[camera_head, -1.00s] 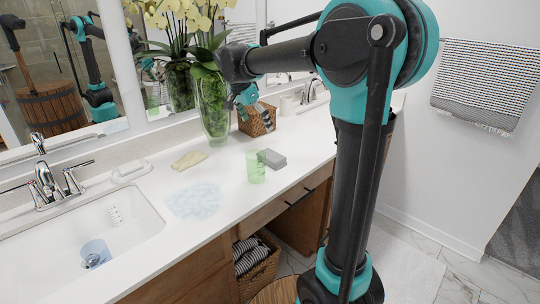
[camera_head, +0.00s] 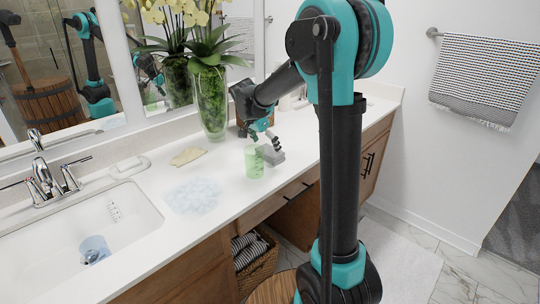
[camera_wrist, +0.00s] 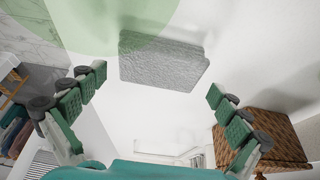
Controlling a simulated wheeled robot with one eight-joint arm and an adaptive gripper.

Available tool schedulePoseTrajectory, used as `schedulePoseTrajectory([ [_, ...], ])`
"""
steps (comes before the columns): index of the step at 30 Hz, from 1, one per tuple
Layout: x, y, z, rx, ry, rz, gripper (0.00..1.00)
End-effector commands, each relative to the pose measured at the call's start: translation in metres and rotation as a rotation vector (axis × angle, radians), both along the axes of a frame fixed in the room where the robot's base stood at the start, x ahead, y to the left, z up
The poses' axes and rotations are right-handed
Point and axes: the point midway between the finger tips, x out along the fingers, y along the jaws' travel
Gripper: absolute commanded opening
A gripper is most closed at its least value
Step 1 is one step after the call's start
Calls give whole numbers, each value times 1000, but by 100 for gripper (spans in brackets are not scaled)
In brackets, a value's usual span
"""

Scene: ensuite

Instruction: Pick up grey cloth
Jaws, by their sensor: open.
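The grey cloth (camera_head: 273,156) is a small folded block lying on the white counter, just right of the green cup. In the wrist view the cloth (camera_wrist: 162,62) lies ahead of my fingers, at the upper middle. My gripper (camera_head: 267,140) is low over the counter, close above the cloth and partly in front of it in the head view. In the wrist view my gripper (camera_wrist: 158,86) has its two fingers spread wide with nothing between them. I cannot tell the exact gap between fingertips and cloth.
The translucent green cup (camera_head: 254,162) stands right beside the cloth. A tall glass vase (camera_head: 209,100) with flowers is behind. A wicker basket (camera_wrist: 268,138) is near one finger. A beige cloth (camera_head: 187,157), foamy patch (camera_head: 194,197) and sink (camera_head: 80,235) lie left.

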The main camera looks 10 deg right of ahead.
Motion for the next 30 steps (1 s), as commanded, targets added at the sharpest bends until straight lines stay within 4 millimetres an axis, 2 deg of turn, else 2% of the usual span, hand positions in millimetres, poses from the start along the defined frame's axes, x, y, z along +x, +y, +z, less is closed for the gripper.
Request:
schedulePoseTrajectory([
  [6, 6, -9, -27, 0, 0, -1, 100],
  [15, 6, -11, -31, 0, 0, 0, 100],
  [24, 6, -10, -31, 0, 0, 0, 66],
  [30, 6, -10, -31, 0, 0, 0, 66],
])
